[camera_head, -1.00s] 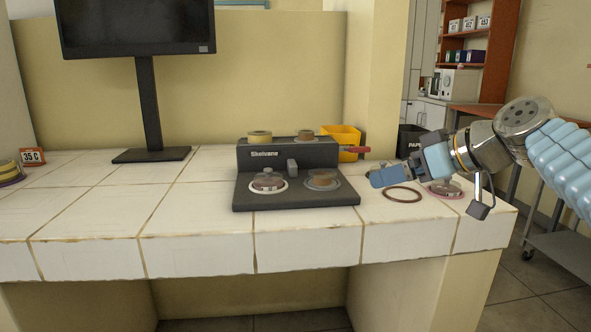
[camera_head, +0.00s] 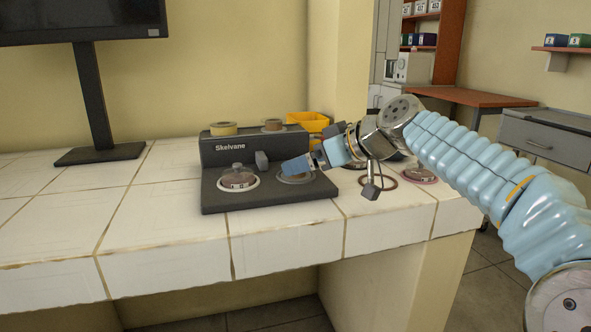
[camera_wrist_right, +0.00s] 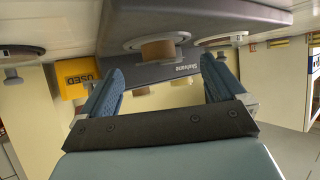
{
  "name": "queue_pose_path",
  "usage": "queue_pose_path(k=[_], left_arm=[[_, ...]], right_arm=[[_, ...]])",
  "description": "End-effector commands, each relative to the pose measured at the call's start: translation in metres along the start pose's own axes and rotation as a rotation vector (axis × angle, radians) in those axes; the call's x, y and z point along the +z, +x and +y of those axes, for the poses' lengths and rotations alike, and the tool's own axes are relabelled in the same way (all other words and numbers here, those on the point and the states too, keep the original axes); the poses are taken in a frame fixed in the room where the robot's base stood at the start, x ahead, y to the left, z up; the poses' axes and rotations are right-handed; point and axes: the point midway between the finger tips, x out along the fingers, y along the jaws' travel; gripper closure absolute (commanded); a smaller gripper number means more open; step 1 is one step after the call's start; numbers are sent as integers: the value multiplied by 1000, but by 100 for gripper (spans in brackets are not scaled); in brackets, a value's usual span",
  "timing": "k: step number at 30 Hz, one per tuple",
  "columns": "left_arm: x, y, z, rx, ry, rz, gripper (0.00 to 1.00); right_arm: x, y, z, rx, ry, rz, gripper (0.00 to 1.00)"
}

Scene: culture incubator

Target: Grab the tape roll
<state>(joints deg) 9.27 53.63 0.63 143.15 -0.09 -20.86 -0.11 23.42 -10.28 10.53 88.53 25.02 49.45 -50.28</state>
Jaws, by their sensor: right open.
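Two tape-like rolls lie on top of the black "Skelvane" unit: a yellow-tan roll (camera_head: 223,128) at the left and a smaller brown roll (camera_head: 273,125) at the right. I cannot tell which one the task means. My right gripper (camera_head: 297,166) is in front of the unit, over its right round dish (camera_head: 295,178), and apart from both rolls. In the right wrist view, which is upside down, the gripper (camera_wrist_right: 160,88) has its blue fingers spread with nothing held. A brown cylinder (camera_wrist_right: 157,50) on the dish shows beyond them. My left gripper is out of view.
A left dish (camera_head: 239,180) sits on the unit's base. A yellow bin (camera_head: 307,122) stands behind the unit, marked USED in the wrist view (camera_wrist_right: 78,75). A brown ring (camera_head: 387,183) and a pink-rimmed dish (camera_head: 420,174) lie at right. A monitor (camera_head: 90,90) stands left. Front-left tiles are clear.

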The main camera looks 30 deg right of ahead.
Motion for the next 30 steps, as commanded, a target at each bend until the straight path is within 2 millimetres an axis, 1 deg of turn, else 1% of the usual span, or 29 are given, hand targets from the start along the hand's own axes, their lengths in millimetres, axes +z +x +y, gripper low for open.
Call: queue_pose_path(k=[1, 3, 6, 13, 14, 25, 30], left_arm=[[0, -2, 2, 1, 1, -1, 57], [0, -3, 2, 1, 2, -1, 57], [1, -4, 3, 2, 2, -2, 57], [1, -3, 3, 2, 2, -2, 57], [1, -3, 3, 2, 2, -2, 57], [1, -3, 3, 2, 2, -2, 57], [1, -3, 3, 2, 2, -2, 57]], right_arm=[[0, 9, 0, -1, 2, -3, 3], [0, 19, -1, -3, 1, -3, 3], [0, 28, 0, -2, 1, -2, 3], [0, 30, 0, 0, 0, 0, 3], [0, 30, 0, 0, 0, 0, 6], [0, 30, 0, 0, 0, 0, 63], [0, 30, 0, 0, 0, 0, 64]])
